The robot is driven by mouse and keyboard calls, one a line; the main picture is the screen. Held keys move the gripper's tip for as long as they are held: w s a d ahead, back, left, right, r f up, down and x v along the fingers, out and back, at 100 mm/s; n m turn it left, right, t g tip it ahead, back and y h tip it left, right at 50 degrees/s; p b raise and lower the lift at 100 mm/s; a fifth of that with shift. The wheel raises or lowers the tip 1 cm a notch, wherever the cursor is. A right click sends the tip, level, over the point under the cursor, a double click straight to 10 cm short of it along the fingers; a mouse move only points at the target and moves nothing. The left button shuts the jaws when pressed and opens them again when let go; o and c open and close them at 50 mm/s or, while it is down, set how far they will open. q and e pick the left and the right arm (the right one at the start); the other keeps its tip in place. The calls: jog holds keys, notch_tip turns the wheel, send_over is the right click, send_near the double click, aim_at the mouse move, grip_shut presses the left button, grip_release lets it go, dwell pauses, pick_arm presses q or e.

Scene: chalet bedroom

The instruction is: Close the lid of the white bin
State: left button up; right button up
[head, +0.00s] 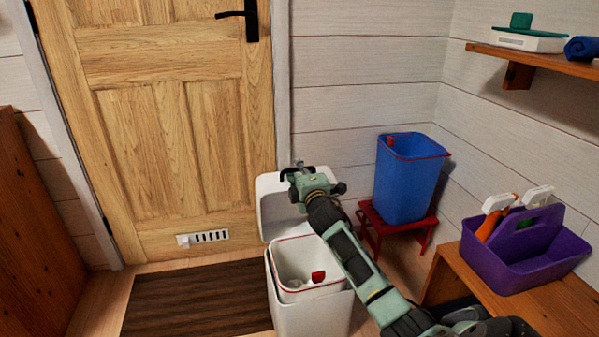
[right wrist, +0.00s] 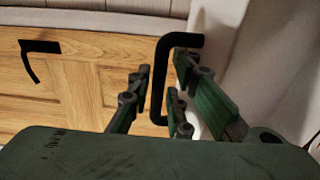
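The white bin (head: 308,314) stands on the floor in front of the door. Its white lid (head: 275,207) is raised, standing up at the back of the opening. An inner white pail (head: 288,254) with a red rim shows inside. My right gripper (head: 297,170) is at the top edge of the raised lid. In the right wrist view, the fingers of my right gripper (right wrist: 160,95) stand apart on either side of a black bar-shaped handle (right wrist: 158,80) beside the white lid (right wrist: 228,50). Gaps show between fingers and handle. My left gripper is not in view.
A wooden door (head: 160,130) is behind, with a brown mat (head: 200,297) left of the bin. A blue bucket (head: 407,180) stands on a red stool (head: 372,215). A purple caddy (head: 520,262) sits on a wooden bench (head: 545,305) at right. A shelf (head: 535,58) is above.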

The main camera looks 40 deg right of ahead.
grip_shut()
dwell(0.4)
